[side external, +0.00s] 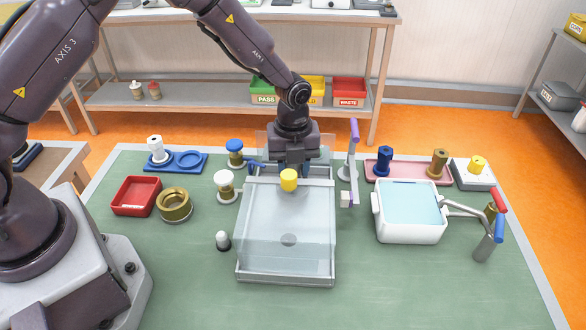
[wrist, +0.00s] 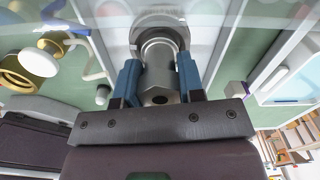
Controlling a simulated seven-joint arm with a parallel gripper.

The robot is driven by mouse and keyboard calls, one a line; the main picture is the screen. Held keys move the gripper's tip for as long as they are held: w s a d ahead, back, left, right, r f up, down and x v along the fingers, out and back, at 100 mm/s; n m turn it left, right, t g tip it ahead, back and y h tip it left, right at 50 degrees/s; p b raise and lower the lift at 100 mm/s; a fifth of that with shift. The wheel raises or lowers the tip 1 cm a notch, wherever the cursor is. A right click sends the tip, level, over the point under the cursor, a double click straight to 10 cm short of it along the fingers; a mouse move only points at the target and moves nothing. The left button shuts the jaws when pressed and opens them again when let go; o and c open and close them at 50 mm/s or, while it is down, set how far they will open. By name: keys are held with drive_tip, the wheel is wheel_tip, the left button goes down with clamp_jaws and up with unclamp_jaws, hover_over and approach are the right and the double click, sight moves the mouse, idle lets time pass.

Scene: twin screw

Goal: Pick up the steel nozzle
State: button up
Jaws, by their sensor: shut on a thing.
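The steel nozzle (wrist: 160,84) is a grey metal piece with a hole in its near end, seen in the wrist view. My gripper (wrist: 160,72) is shut on it, with one blue finger on each side. Its far end meets a round metal flange (wrist: 158,28); I cannot tell whether they are joined. In the side view my gripper (side external: 293,168) points down at the back end of a clear-covered housing (side external: 290,250). The nozzle cannot be made out there.
A purple-handled lever (side external: 353,150) is close on the right, and a white-capped post (side external: 225,186) on the left. A white basin (side external: 408,230) stands further right. The green mat (side external: 420,295) is clear at the front.

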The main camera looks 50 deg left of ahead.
drive_tip(key=r, duration=0.3)
drive_tip(key=shift+s, duration=0.2)
drive_tip(key=s+a+r, duration=0.2)
drive_tip(key=s+r, duration=0.7)
drive_tip(key=s, duration=0.4)
drive_tip(key=shift+s+a+f+n, duration=0.75)
drive_tip(key=shift+s+a+f, duration=0.6)
drive_tip(key=shift+a+f, duration=0.55)
drive_tip(key=shift+s+a+f+n, duration=0.7)
drive_tip(key=shift+s+a+f, duration=0.7)
drive_tip(key=shift+a+f, duration=0.45)
drive_tip(key=shift+s+a+f+n, duration=0.75)
drive_tip(key=shift+s+a+f, duration=0.6)
drive_tip(key=shift+a+f, duration=0.5)
drive_tip(key=shift+f, duration=1.05)
